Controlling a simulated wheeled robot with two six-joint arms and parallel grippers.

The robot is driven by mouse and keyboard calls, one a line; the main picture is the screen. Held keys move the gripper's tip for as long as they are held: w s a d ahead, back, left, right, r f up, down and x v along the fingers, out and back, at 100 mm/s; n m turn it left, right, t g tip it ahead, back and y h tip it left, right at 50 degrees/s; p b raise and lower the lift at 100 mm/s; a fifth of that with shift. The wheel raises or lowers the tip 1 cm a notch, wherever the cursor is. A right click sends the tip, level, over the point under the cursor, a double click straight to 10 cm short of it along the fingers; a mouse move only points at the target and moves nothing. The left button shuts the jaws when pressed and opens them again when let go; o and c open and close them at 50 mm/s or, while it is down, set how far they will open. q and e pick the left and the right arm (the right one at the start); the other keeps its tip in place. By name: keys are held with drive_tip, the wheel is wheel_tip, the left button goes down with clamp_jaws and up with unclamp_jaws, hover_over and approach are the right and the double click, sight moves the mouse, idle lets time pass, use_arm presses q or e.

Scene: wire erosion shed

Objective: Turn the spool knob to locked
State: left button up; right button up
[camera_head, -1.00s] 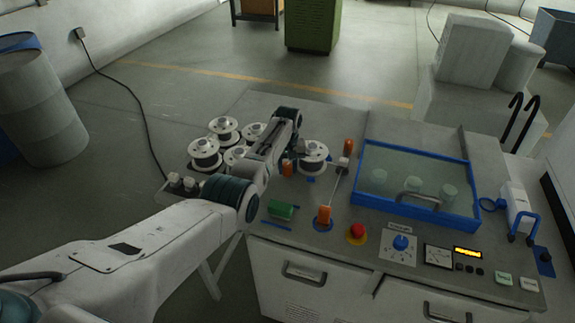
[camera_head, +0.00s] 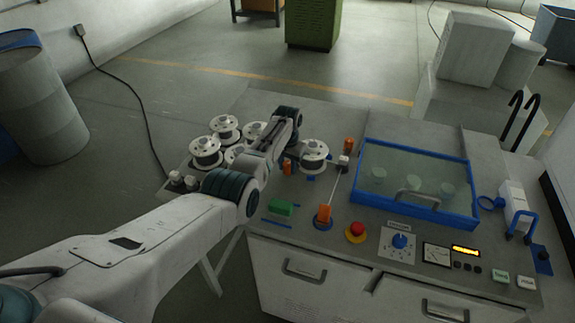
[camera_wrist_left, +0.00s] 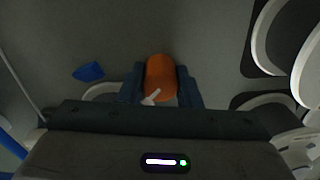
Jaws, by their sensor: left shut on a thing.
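The orange spool knob (camera_head: 287,167) stands on the grey bench top, just left of the white spool (camera_head: 313,152). It also shows in the left wrist view (camera_wrist_left: 160,74), with a short white pointer at its lower end. In that view my left gripper (camera_wrist_left: 160,86) has its dark blue fingers closed on both sides of the knob. A blue mark (camera_wrist_left: 89,71) lies on the surface left of the knob, apart from it. In the head view my left forearm and wrist hide most of the gripper. My right gripper is in neither view.
Several spools stand left of my arm, one of them here (camera_head: 206,150). A second orange knob (camera_head: 324,214), a green block (camera_head: 281,207) and a red button (camera_head: 357,230) sit nearer the front. A blue-framed clear cover (camera_head: 412,211) lies to the right.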

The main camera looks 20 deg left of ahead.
sight(288, 163)
use_arm(q)
drive_tip(key=shift+w+r, duration=0.15)
drive_tip(key=shift+r, duration=0.05)
drive_tip(key=o, duration=0.6)
drive_tip(key=shift+c, duration=0.2)
drive_tip(key=shift+o, duration=0.7)
drive_tip(key=shift+f, duration=0.15)
drive_tip(key=shift+r, duration=0.65)
wheel_tip(288, 163, up, 8)
drive_tip(key=shift+r+b, duration=0.15)
drive_tip(key=shift+b, duration=1.05)
drive_tip(key=shift+r, duration=0.65)
